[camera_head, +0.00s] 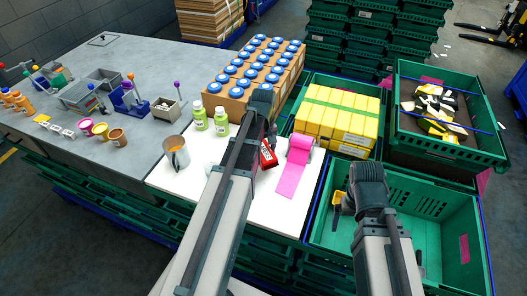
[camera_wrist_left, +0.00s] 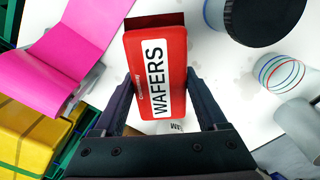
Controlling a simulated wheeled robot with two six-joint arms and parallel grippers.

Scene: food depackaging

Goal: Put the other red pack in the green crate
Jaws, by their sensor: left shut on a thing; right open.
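A red pack (camera_head: 268,153) labelled WAFERS shows in the left wrist view (camera_wrist_left: 158,75), between the two fingers of my left gripper (camera_head: 265,125). That gripper is shut on it, above the white worktop, and its arm hides part of the pack in the head view. My right gripper (camera_head: 368,172) is open, over the left part of a green crate (camera_head: 437,207) at the front right. That crate is mostly bare inside, with a small yellow and black thing (camera_head: 339,204) by its left side. No other red pack shows clearly.
A pink strip (camera_head: 291,178) on a roll lies right of the red pack. Behind stand a green crate of yellow packs (camera_head: 337,118) and one of mixed packaging (camera_head: 440,105).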

